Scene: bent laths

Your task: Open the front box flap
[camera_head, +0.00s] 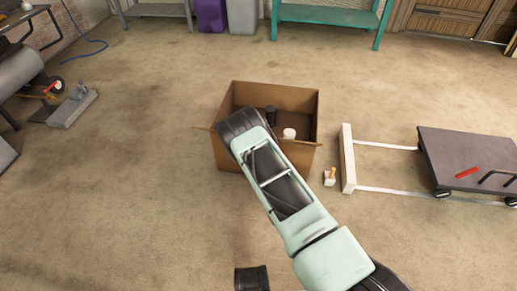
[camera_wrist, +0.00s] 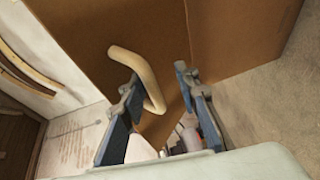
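The open cardboard box (camera_head: 233,157) stands on the floor at the middle of the head view, with dark and white items inside. A flap sticks out at its left side. My arm reaches over the box's front left part and hides my gripper and much of the front edge there. In the wrist view my gripper (camera_wrist: 157,78) is open, its two blue-grey fingers apart. Brown cardboard panels (camera_wrist: 105,30) fill the view beyond them. A pale bent rod (camera_wrist: 135,62) shows across the gap, close to the left finger. I cannot tell which panel is the front flap.
A small stamp-like object (camera_head: 329,178) lies right of the box. A pale frame (camera_head: 348,160) and a dark flat cart (camera_head: 460,155) are farther right. A teal bench (camera_head: 330,15) stands at the back. The floor left of the box is clear.

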